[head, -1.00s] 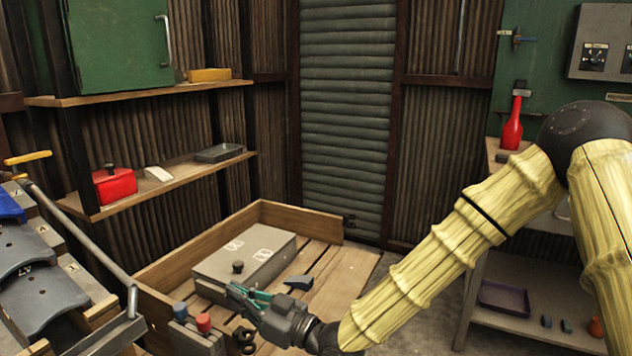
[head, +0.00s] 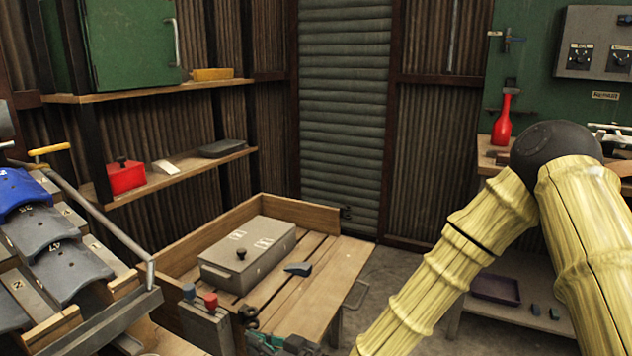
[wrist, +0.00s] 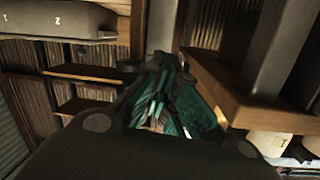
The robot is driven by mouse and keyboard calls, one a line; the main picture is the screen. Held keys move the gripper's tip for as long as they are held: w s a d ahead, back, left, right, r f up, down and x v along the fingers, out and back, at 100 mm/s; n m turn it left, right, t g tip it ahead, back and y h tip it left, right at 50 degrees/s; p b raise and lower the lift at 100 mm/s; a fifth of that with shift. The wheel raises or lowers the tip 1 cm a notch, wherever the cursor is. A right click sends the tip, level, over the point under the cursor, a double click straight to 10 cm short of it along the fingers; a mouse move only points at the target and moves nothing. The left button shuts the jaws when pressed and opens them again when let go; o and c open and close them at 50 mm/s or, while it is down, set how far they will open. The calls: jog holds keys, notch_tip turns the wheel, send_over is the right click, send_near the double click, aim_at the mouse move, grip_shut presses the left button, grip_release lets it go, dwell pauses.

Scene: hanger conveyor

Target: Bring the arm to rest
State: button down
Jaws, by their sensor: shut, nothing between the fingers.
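My gripper (head: 268,341) shows at the bottom edge of the head view, only in part, with green fingers. It is below and in front of the wooden workbench (head: 325,262) and apart from the grey lidded box (head: 238,272) on it. In the wrist view, the green fingers of my gripper (wrist: 168,100) lie close together with nothing visible between them. The wrist view is tilted, with a wooden edge close to the right of the fingers.
Curved grey plates (head: 65,262) and a metal rail (head: 95,225) are at left. Shelves (head: 190,165) line the wall. Floor right of the bench is clear.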

jog(key=s+d+f+m+g+h, duration=0.1)
jog(key=s+d+f+m+h, duration=0.2)
jog(key=f, duration=0.4)
jog(key=s+d+f+g+h, duration=0.1)
jog(key=s+d+f, duration=0.35)
jog(key=f, duration=0.35)
jog(key=s+d+f+m+g+h, duration=0.1)
jog(key=s+d+f+m+h, duration=0.1)
jog(key=d+f, duration=0.4)
jog(key=s+d+f+m+g+h, duration=0.2)
jog(key=s+d+f+h, duration=0.1)
jog(key=s+d+f, duration=0.3)
jog(key=s+d+f+m+g+h, duration=0.1)
jog(key=s+d+f+g+h, duration=0.15)
jog(key=s+d, duration=0.55)
jog(key=s+d+f+m+g+h, duration=0.1)
jog(key=s+d+f+m+h, duration=0.1)
jog(key=s+d+f, duration=0.45)
notch_tip(320, 180, up, 23)
jog(key=s+d+p, duration=0.1)
jog(key=p, duration=2)
jog(key=shift+s+f, duration=0.15)
jog(key=shift+s, duration=0.05)
